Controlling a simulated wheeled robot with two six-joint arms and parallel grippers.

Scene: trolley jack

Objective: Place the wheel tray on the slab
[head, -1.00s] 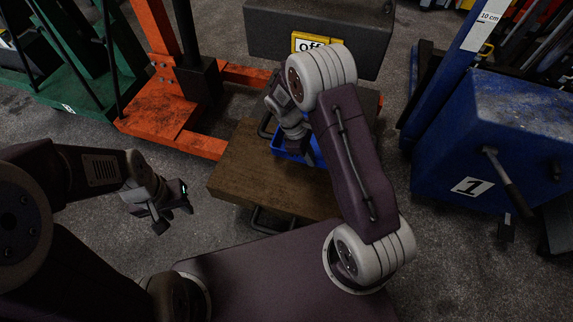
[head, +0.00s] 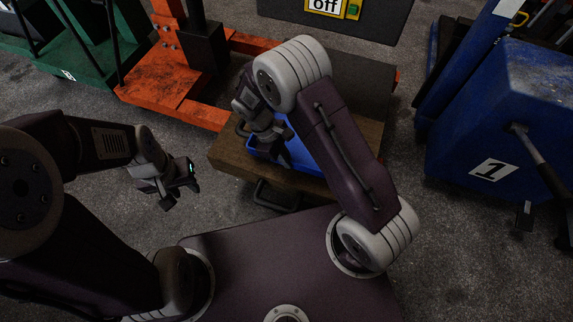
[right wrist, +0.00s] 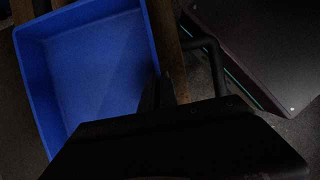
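The wheel tray (head: 300,170) is a blue, open box at the brown, wood-like slab (head: 228,160), partly hidden behind my right arm in the head view. In the right wrist view the tray (right wrist: 100,65) looks empty, with a strip of the slab (right wrist: 168,40) beside its right wall. My right gripper (head: 280,147) is at the tray's wall; its dark fingers (right wrist: 157,94) appear shut on that wall. I cannot tell whether the tray touches the slab. My left gripper (head: 180,195) is open and empty, left of the slab.
Dark handles (head: 280,196) stick out from the slab's near side. An orange steel frame (head: 165,85) stands behind left, a green rack (head: 75,65) further left. A dark block with an "off" sign (head: 326,6) is behind. A blue cabinet (head: 490,120) marked 1 stands right.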

